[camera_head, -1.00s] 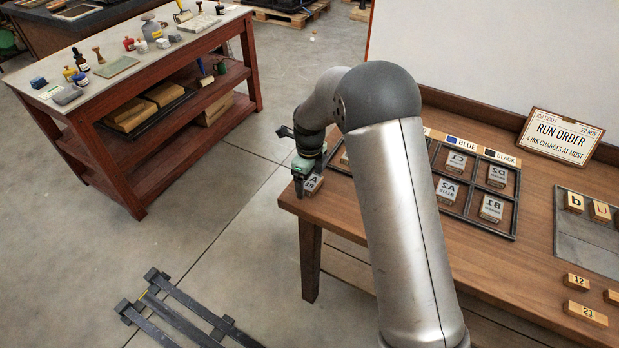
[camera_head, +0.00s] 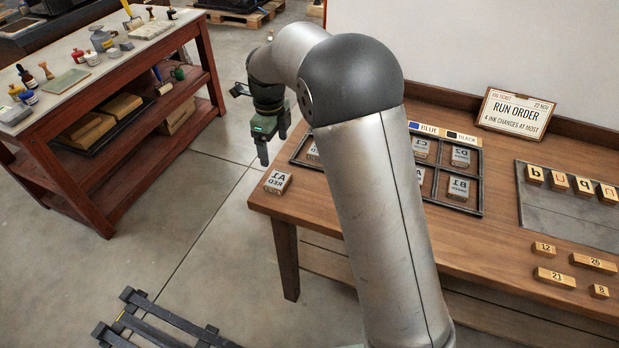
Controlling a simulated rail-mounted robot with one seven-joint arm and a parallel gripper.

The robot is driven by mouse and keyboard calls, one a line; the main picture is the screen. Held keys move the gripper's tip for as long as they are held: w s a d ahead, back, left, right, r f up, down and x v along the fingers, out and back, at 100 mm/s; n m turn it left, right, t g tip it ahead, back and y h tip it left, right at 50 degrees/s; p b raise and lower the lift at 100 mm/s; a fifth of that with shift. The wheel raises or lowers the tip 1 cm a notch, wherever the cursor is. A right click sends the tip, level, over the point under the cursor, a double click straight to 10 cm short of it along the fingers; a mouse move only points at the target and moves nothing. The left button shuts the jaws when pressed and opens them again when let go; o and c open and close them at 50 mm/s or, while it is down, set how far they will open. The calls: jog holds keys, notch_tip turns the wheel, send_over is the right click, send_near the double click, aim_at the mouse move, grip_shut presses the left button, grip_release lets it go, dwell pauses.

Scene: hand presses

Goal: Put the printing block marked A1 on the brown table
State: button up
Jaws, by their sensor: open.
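The printing block marked A1 (camera_head: 277,182) lies on the brown table (camera_head: 330,190), close to its left front corner. Its mirrored letters and the word RED face up. It stands outside the black divided tray (camera_head: 476,207). My gripper (camera_head: 267,146) is open and empty, pointing down, above and a little left of the block and apart from it. My arm hides part of the tray and the middle of the table.
Blocks C1 (camera_head: 421,147), D2 (camera_head: 460,157) and B1 (camera_head: 458,188) sit in the tray. A RUN ORDER card (camera_head: 515,113) stands at the back. Number blocks (camera_head: 555,277) and a grey plate (camera_head: 560,218) are at right. A red workbench (camera_head: 100,195) stands at left.

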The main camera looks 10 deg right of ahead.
jog(key=s+d+r+n, duration=0.1)
jog(key=s+d+n, duration=0.4)
jog(key=s+n, duration=0.3)
jog(key=s+d+n, duration=0.5)
jog(key=s+n, duration=0.3)
jog(key=s, duration=0.5)
jog(key=s+d+r+n, duration=0.1)
jog(key=s+d+n, duration=0.4)
jog(key=s+n, duration=0.3)
jog(key=s, duration=0.3)
jog(key=shift+d+r, duration=0.35)
jog(key=shift+d, duration=0.05)
